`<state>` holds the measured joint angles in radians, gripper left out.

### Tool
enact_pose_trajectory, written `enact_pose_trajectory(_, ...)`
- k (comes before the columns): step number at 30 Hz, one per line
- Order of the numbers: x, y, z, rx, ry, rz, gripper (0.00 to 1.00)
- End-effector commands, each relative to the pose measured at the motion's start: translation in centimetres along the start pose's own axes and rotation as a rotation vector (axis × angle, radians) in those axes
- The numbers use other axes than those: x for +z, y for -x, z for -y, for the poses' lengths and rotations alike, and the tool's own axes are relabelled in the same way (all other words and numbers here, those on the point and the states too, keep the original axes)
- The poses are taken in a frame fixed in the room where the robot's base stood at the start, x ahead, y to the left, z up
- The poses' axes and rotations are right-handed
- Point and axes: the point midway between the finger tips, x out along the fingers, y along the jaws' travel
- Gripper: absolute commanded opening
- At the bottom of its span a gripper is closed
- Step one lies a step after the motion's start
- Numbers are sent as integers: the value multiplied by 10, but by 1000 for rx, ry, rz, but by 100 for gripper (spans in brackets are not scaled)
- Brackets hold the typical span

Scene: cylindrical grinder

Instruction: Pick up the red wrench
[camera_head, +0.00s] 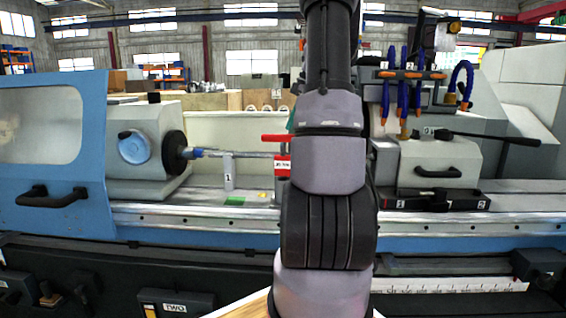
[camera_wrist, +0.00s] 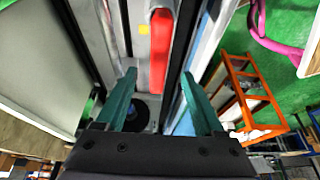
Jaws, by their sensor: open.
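A red piece with a white label (camera_head: 283,163) shows on the machine bed just left of my arm in the head view, with a red bar above it. In the wrist view a long red piece (camera_wrist: 160,48) lies between and beyond my fingers; I cannot tell for sure that either is the red wrench. My gripper (camera_wrist: 160,102) has two teal fingers spread wide apart, with nothing held between them. In the head view my arm hides nearly all of the gripper; only a teal sliver shows at the arm's left edge.
A grey post marked 1 (camera_head: 228,171) stands under a horizontal shaft (camera_head: 225,153). A blue door (camera_head: 60,150) is at the left. Blue hoses (camera_head: 404,82) and a grey housing are at the right. The wrist view shows an orange shelf (camera_wrist: 240,90) on a green floor.

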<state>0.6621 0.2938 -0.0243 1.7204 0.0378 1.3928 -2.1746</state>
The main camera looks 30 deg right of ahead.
Motion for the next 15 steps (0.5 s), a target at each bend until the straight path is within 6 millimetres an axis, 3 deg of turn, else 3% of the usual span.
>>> enact_pose_trajectory(9,1,-46,-1,-4,10,-1,70)
enact_pose_trajectory(15,1,-61,-1,-4,10,-1,70)
